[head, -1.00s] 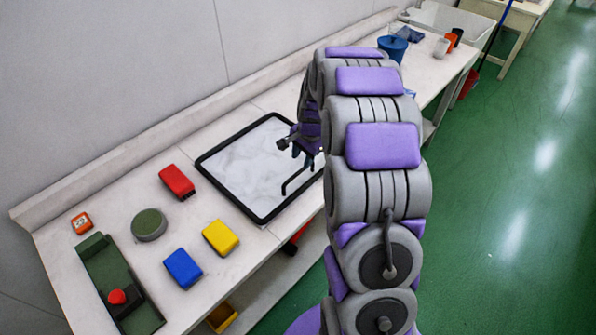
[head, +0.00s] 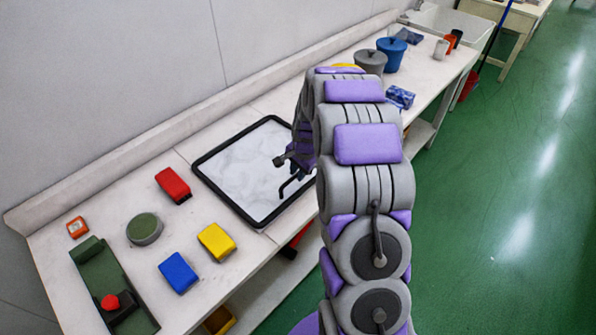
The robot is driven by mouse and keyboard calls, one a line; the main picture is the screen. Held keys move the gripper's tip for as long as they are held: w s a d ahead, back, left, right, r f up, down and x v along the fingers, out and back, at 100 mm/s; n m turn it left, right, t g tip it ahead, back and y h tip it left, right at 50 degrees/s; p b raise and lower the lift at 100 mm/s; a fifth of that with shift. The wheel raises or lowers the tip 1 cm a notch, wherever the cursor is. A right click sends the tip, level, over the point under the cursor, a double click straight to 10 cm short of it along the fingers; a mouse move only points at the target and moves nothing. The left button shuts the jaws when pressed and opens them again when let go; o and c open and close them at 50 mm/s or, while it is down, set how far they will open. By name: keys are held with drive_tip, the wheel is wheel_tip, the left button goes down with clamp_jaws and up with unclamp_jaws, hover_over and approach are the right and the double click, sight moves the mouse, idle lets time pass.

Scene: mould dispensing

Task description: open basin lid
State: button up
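A pale marble-patterned panel with a black frame (head: 232,201) lies in the worktop, left of my arm; it looks like the basin lid. It lies flat and looks closed. A thin black bent bar (head: 287,188) shows over its right part, like a handle; I cannot tell if it is fixed to the panel or touches my gripper. My gripper (head: 293,165) is over the panel's right side, near this bar. My arm hides part of the gripper and the panel's right edge. Whether the fingers are open or shut does not show.
Left of the panel are a red block (head: 173,185), yellow block (head: 216,241), blue block (head: 179,272), round green container (head: 144,229) and green tray (head: 92,268). Grey (head: 370,62) and blue (head: 392,56) pots stand beyond my arm. A wall runs behind; green floor lies right.

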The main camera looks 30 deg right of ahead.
drive_tip(key=shift+a, duration=0.25)
clamp_jaws()
drive_tip(key=shift+r, duration=0.15)
